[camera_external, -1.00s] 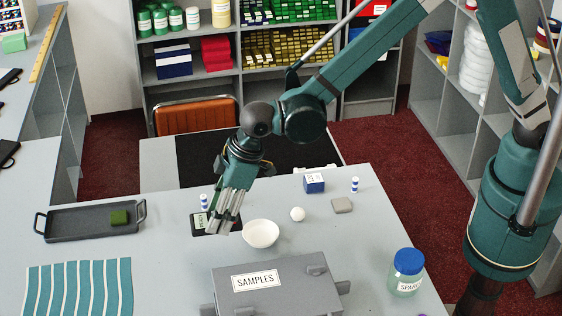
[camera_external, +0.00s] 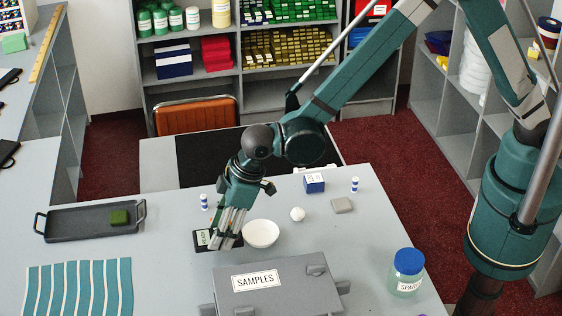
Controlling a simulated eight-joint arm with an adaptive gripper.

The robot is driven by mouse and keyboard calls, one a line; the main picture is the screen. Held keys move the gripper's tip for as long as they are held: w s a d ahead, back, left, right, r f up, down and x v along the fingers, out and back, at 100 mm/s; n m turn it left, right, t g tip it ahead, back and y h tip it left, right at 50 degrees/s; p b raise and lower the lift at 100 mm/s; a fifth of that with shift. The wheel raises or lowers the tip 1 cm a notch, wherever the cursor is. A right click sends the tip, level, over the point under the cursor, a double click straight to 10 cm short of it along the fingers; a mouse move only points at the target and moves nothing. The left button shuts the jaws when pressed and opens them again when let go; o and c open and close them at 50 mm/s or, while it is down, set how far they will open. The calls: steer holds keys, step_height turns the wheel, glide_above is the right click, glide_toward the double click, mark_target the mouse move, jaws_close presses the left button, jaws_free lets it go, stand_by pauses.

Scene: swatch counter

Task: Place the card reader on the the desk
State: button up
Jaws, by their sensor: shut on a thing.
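The card reader (camera_external: 201,239) is a small black device with a pale greenish screen, left of the middle of the external view. My gripper (camera_external: 224,243) points down and is shut on its right side, and the fingers hide part of it. The card reader is over the grey desk (camera_external: 172,270), low and close to the top. I cannot tell whether it touches the surface.
A white bowl (camera_external: 261,234) stands just right of my gripper, and a grey SAMPLES case (camera_external: 290,273) lies in front. A blue-and-white cylinder (camera_external: 204,202) stands behind. A dark tray (camera_external: 75,224) with a green block is at left. The desk between tray and gripper is clear.

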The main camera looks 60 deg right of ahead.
steer(key=shift+f, duration=0.1)
steer(key=shift+f, duration=1.8)
steer(key=shift+f, duration=0.1)
steer(key=o, duration=1.1)
steer(key=shift+r, duration=0.25)
steer(key=shift+b+v, duration=0.3)
steer(key=shift+v, duration=5.55)
